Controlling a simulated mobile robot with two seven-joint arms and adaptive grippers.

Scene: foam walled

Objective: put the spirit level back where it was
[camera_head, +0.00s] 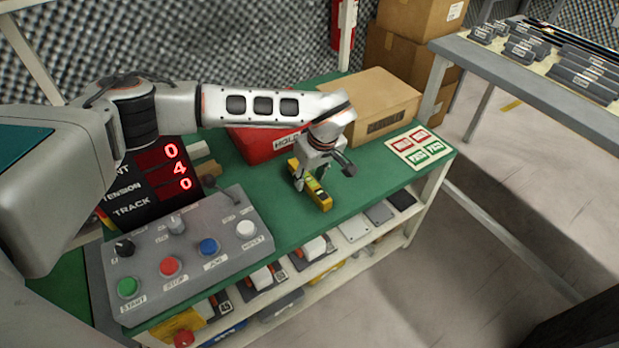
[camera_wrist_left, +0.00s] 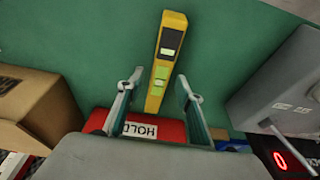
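The yellow spirit level (camera_head: 313,187) lies on the green bench top (camera_head: 262,208), in front of the red box marked HOLD (camera_head: 262,146). My left gripper (camera_head: 322,174) points down at the spirit level from above. In the left wrist view, the spirit level (camera_wrist_left: 168,45) passes between the two spread fingers of my left gripper (camera_wrist_left: 158,88), with a gap on both sides. That gripper is open and holds nothing. The level's far end reaches toward the red HOLD box (camera_wrist_left: 140,126). My right gripper is in neither view.
A cardboard box (camera_head: 372,105) stands behind the gripper. A grey control panel (camera_head: 185,255) with coloured buttons and a red-digit display (camera_head: 160,178) stand to the left. A sign card (camera_head: 420,147) lies at the right end. The bench between panel and card is mostly clear.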

